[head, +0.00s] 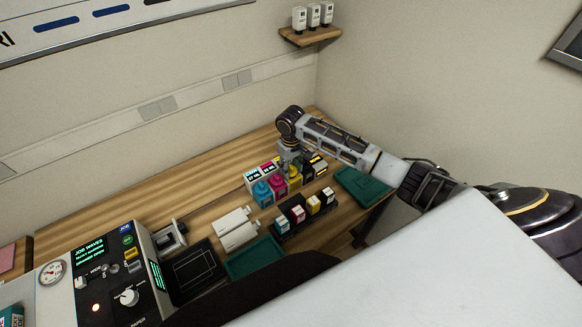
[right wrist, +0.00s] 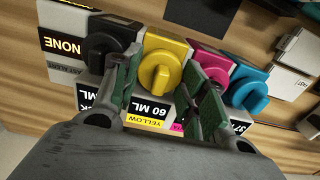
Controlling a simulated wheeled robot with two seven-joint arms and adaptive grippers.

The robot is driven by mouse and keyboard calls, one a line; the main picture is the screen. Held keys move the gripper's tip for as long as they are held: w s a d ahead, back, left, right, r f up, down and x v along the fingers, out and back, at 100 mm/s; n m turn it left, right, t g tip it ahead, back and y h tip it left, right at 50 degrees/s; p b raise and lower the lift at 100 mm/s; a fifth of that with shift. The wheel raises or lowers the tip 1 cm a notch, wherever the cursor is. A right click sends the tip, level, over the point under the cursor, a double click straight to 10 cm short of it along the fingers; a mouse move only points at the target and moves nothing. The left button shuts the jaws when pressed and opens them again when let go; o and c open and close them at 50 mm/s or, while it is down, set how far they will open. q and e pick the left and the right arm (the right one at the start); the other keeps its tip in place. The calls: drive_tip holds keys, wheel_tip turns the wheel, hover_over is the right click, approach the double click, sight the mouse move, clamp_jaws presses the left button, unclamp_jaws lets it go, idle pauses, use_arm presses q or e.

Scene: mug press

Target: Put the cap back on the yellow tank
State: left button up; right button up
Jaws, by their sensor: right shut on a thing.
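The yellow tank (right wrist: 150,110), with a "60 ML YELLOW" label, stands in a row of ink tanks. It shows as a small yellow shape in the head view (head: 295,171). A round yellow cap (right wrist: 160,72) with a raised grip is over the tank's top; I cannot tell whether it is fully seated. My right gripper (right wrist: 162,74) has its green-padded fingers on both sides of the cap and is shut on it. In the head view the right gripper (head: 291,158) reaches down to the tank from behind. My left gripper is out of view.
Black (right wrist: 112,45), magenta (right wrist: 208,68) and cyan (right wrist: 248,88) capped tanks stand close beside the yellow one. Green trays (head: 361,186) and a control panel (head: 122,278) share the wooden counter.

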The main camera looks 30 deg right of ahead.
drive_tip(key=o, duration=0.8)
drive_tip(key=shift+o, duration=0.3)
drive_tip(key=o, duration=0.5)
drive_tip(key=shift+c, duration=0.2)
drive_tip(key=shift+r, duration=0.15)
drive_tip(key=shift+r, duration=3.3)
